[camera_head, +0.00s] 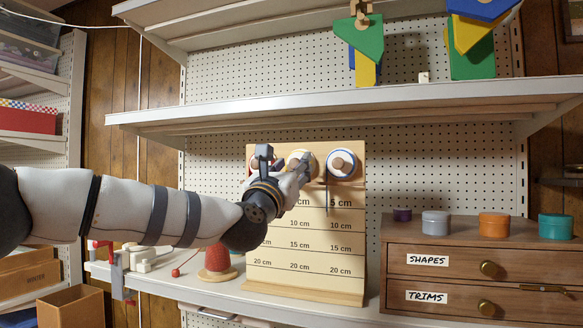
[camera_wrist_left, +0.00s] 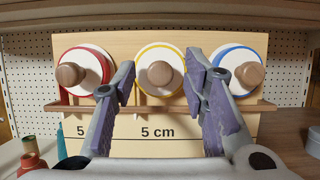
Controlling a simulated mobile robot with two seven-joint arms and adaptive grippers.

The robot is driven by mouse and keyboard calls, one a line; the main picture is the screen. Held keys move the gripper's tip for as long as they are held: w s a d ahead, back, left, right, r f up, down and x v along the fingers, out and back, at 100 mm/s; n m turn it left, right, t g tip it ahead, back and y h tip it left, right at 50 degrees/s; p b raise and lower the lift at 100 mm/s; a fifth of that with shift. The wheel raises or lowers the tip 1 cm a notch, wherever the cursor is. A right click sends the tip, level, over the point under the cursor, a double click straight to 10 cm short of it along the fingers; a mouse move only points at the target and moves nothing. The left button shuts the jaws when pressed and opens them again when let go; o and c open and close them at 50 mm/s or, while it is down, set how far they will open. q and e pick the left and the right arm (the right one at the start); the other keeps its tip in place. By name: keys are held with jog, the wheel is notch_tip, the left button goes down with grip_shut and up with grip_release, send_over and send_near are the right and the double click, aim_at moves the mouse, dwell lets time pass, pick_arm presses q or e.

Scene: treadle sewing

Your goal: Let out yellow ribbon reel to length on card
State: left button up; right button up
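The length card (camera_head: 305,255) stands upright on the shelf, with lines marked from 5 cm to 20 cm. The yellow ribbon reel (camera_wrist_left: 147,58) is the middle of three reels along its top, with a round wooden knob (camera_wrist_left: 160,76). In the head view this reel is mostly hidden by my left gripper (camera_head: 303,166). In the left wrist view my left gripper (camera_wrist_left: 162,70) is open, its fingers on either side of the yellow reel's knob with gaps to it. My right gripper is not in view.
The red-edged reel (camera_wrist_left: 85,72) and blue-edged reel (camera_wrist_left: 238,70) flank the yellow one closely. A red pincushion-like object (camera_head: 217,260) stands left of the card. A wooden drawer unit (camera_head: 450,262) with several round tins is at right. A shelf (camera_head: 350,100) runs above.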

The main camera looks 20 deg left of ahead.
pick_arm(q)
grip_shut()
jog(key=shift+m, duration=0.5)
